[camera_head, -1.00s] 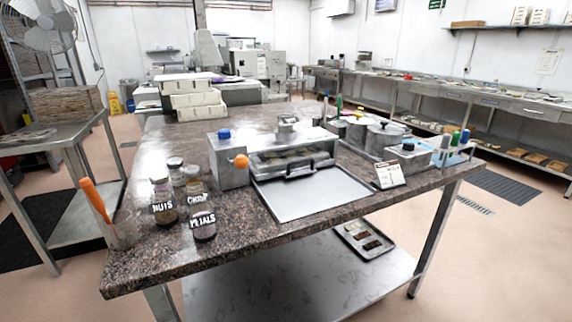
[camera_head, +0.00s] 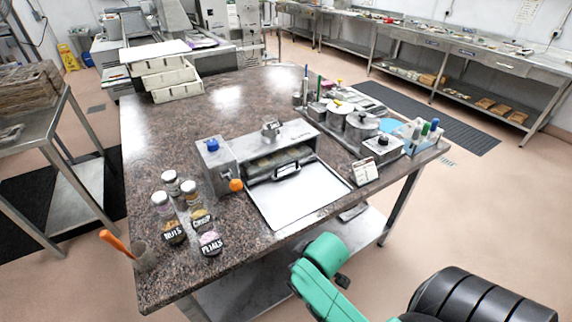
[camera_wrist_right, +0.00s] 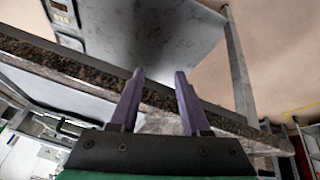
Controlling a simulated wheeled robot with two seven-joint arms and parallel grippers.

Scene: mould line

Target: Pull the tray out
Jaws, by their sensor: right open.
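A small steel machine (camera_head: 268,150) stands on the dark granite table, with an orange knob on its left side. The tray (camera_head: 268,162) sits inside its front opening, with a black handle (camera_head: 287,172) at the front. A flat pale plate (camera_head: 305,195) lies before the opening. In the right wrist view, my right gripper (camera_wrist_right: 159,74) has two purple fingers spread apart with nothing between them, close to the table edge and apart from the handle. In the head view only green and dark parts of my arm show at the lower right. My left gripper is not in view.
Jars (camera_head: 208,244) labelled nuts, crisp and petals stand left of the plate. A small card (camera_head: 365,172) and a row of metal pots (camera_head: 360,124) stand on the right. The granite table edge (camera_wrist_right: 60,57) crosses the wrist view, with a lower shelf beyond it.

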